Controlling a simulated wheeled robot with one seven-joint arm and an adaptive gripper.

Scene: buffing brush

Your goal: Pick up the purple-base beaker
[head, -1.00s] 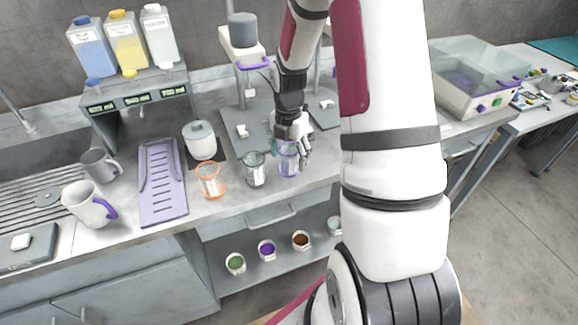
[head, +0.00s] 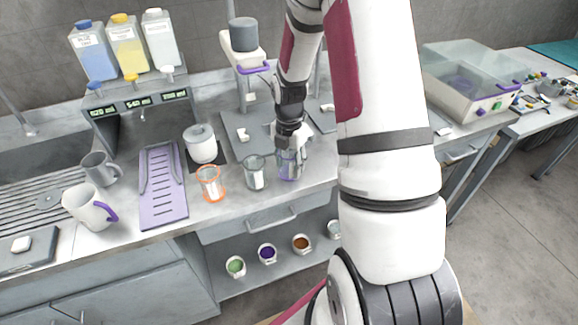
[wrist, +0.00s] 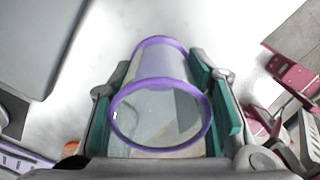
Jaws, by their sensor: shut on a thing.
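The purple-base beaker (head: 289,166) is clear with purple rings and stands at the right end of the row of beakers on the counter. My gripper (head: 291,150) reaches down to it from above. In the wrist view, the beaker (wrist: 160,105) fills the space between the green-padded fingers of my gripper (wrist: 170,95), which are shut on its sides. Its purple rim faces the camera, and the other purple ring shows beyond. I cannot tell whether its bottom touches the counter.
A clear beaker (head: 255,173) stands just left of the held one, and an orange-ringed beaker (head: 211,184) further left. A white jar (head: 201,144), a purple rack (head: 163,185) and mugs (head: 88,205) stand further left. The counter's front edge is close.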

